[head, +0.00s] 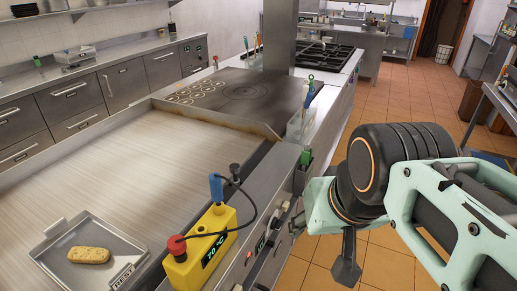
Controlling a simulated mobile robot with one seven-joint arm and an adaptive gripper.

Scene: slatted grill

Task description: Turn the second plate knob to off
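The front control panel of the griddle (258,222) runs along its right edge, seen at a steep angle. A small round red-and-pale control (248,258) and a dark display or marking (263,243) show on it. Grey knob-like shapes (284,207) stick out further along, close to my gripper. I cannot tell which is the second plate knob or how it is turned. My gripper (322,243) is beside the panel, at the end of my teal and black arm. One dark finger hangs down over the floor; the other side is against or near the panel and hard to make out.
A yellow box reading 70 °C (208,250), with red and blue tops and a black cable, stands on the griddle edge. A metal tray (75,240) holds a browned piece of food. A utensil holder (300,128) stands beyond. Tiled floor (395,255) is open at right.

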